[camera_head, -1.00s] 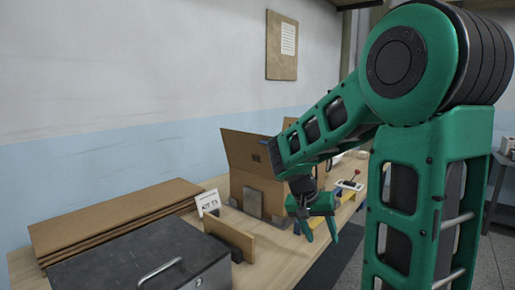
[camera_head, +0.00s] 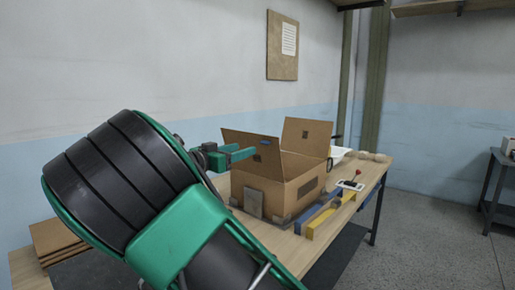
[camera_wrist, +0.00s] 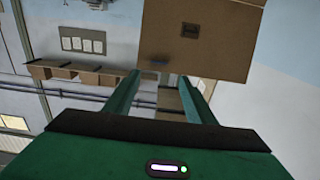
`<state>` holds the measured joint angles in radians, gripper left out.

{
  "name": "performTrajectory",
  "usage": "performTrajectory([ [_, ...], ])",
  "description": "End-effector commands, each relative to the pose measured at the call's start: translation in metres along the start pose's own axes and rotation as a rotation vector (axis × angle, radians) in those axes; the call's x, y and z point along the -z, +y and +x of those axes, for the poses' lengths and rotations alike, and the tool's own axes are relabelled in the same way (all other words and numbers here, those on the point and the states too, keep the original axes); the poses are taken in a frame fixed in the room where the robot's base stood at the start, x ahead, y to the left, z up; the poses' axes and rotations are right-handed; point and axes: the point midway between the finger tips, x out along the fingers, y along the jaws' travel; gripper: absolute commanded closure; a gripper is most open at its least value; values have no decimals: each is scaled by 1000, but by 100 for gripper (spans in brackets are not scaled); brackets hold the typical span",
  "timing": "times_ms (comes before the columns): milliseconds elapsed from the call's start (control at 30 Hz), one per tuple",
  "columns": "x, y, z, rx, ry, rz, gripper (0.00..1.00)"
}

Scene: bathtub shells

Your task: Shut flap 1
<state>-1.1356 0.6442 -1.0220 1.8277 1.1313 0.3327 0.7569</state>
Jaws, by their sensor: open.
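An open cardboard box (camera_head: 300,190) stands on the workbench. One raised flap (camera_head: 270,155) on its left side leans outward and bears a small blue mark and a dark square; I cannot read a number on it. A second flap (camera_head: 307,135) stands up at the far end. My gripper (camera_head: 250,154) is at the left edge of the first flap, open and empty; contact cannot be told. In the wrist view a brown panel with a dark square, seemingly this flap (camera_wrist: 225,45), lies ahead of the open fingers (camera_wrist: 159,76).
Blue and yellow bars (camera_head: 322,222) lie along the box's right side on the workbench (camera_head: 375,180). A small device with a red knob (camera_head: 350,184) lies behind them. A grey plate (camera_head: 253,202) stands against the box's front. Stacked cardboard (camera_head: 52,240) lies at left, partly behind my arm.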

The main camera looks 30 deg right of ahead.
Motion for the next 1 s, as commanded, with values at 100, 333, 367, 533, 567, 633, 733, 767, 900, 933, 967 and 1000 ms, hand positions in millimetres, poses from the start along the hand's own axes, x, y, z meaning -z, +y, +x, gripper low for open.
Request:
performTrajectory([
  [100, 0, 2, 16, -6, -1, 0, 50],
  [333, -1, 2, 58, -6, -2, -3, 50],
  [367, -1, 2, 63, -6, -2, -2, 50],
  [533, -2, 2, 87, -5, -3, -3, 50],
  [567, -2, 2, 90, -5, -3, -3, 50],
  [633, -2, 2, 96, -5, -4, -3, 50],
  [733, -2, 2, 102, -4, -4, -3, 50],
  [767, -2, 2, 102, -4, -4, -2, 50],
  [900, -2, 2, 104, -3, -4, -2, 50],
  [933, -2, 2, 104, -3, -4, -2, 50],
  [967, -2, 2, 104, -3, -4, -2, 50],
  [1000, -2, 2, 104, -3, -4, -2, 50],
])
